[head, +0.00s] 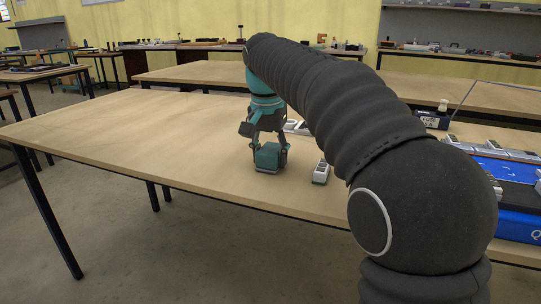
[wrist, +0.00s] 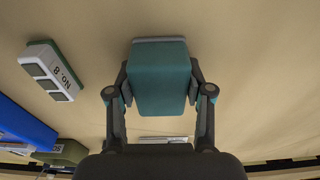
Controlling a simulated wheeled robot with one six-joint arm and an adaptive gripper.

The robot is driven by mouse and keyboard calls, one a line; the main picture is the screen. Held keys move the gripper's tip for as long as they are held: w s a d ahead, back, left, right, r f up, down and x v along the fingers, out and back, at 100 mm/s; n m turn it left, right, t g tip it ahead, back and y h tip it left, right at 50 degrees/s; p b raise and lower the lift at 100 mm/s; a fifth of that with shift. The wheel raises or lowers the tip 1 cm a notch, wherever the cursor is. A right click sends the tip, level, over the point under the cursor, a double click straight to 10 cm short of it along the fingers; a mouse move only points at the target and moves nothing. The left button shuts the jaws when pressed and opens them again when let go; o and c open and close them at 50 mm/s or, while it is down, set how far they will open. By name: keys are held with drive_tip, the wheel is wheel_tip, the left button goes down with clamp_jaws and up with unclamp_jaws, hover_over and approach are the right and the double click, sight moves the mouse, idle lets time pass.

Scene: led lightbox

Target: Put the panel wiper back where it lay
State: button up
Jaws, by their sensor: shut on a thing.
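The panel wiper, a teal block with a grey edge, is held in my gripper. In the head view the wiper (head: 269,157) is at or just above the wooden table top; I cannot tell whether it touches. In the wrist view the wiper (wrist: 160,80) sits between the two fingers. My gripper (head: 270,150) points down and is shut on it; it also shows in the wrist view (wrist: 160,100). The lightbox (head: 500,172), blue with white and dark parts on top, stands at the right of the head view, partly hidden by my arm.
More light blocks (head: 297,127) lie behind my gripper. A dark fuse box (head: 432,120) stands at the back right. The table's left part (head: 120,125) is clear.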

sight(268, 151)
drive_tip(key=shift+f, duration=0.1)
drive_tip(key=o, duration=1.1)
drive_tip(key=r+p, duration=0.1)
drive_tip(key=r, duration=0.3)
drive_tip(key=s+r+p, duration=0.1)
drive_tip(key=r, duration=0.7)
drive_tip(key=shift+s+a+p, duration=0.15)
drive_tip(key=shift+a+p, duration=0.1)
drive_tip(key=shift+p, duration=0.15)
